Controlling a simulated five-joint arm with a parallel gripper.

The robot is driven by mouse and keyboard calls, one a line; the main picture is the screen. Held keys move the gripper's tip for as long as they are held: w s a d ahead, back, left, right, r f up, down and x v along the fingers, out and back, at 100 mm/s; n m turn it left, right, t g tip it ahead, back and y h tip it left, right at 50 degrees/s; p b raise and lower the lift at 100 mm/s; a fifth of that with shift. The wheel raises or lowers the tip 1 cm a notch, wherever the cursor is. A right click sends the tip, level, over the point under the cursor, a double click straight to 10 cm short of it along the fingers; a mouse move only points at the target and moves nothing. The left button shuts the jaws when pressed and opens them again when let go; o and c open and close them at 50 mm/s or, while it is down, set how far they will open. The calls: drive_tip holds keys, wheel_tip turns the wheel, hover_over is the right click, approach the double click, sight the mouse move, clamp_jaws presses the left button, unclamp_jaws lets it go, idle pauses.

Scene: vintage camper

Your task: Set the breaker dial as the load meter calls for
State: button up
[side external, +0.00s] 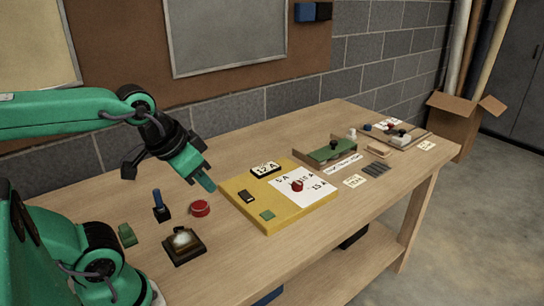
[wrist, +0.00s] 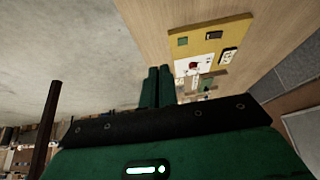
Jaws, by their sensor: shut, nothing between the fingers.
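A yellow panel (side external: 290,216) lies on the wooden bench. On it is a white dial card (side external: 316,192) with a red knob (side external: 297,185) at its middle and amp markings around it. The markings and the knob's pointing direction are too small to read surely. The load meter (side external: 265,169), a dark-framed white display, sits at the panel's back edge; it seems to read 12 A, but I cannot be certain. My gripper (side external: 207,185) is shut and empty, above the bench left of the panel, apart from the knob. The wrist view shows its closed fingers (wrist: 157,87) and the panel (wrist: 236,34) beyond.
A red button (side external: 200,208), a blue-handled stick (side external: 160,206), a green block (side external: 127,235) and a dark box with a pale dome (side external: 184,244) stand left of the panel. A green-topped fixture (side external: 331,151) stands behind it to the right. Bare bench lies in front.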

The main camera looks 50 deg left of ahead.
drive_tip(key=o, duration=0.7)
drive_tip(key=shift+w+r, duration=0.1)
drive_tip(key=shift+w, duration=0.05)
drive_tip(key=o, duration=0.3)
drive_tip(key=shift+w+r, duration=0.1)
drive_tip(key=shift+w, duration=0.1)
drive_tip(key=w+a+n+g, duration=0.35)
drive_tip(key=w+n, duration=0.75)
drive_tip(key=w, duration=0.8)
drive_tip(key=w+a+f+n, duration=0.2)
drive_tip(key=w+f+n, duration=0.1)
drive_tip(key=w+f, duration=0.1)
drive_tip(key=w+a+f+n+g, duration=0.1)
drive_tip(key=w+a+f+n, duration=0.1)
drive_tip(key=w+f+n, duration=0.1)
drive_tip(key=w+a+f+n, duration=0.2)
drive_tip(key=w+f+n, duration=0.1)
drive_tip(key=w+f, duration=0.3)
drive_tip(key=shift+w+a+f+g, duration=0.1)
drive_tip(key=shift+w+a+g, duration=0.2)
drive_tip(key=shift+w, duration=0.5)
drive_tip(key=shift+w+a+f, duration=0.15)
drive_tip(key=shift+a+f, duration=0.05)
drive_tip(key=shift+f, duration=0.1)
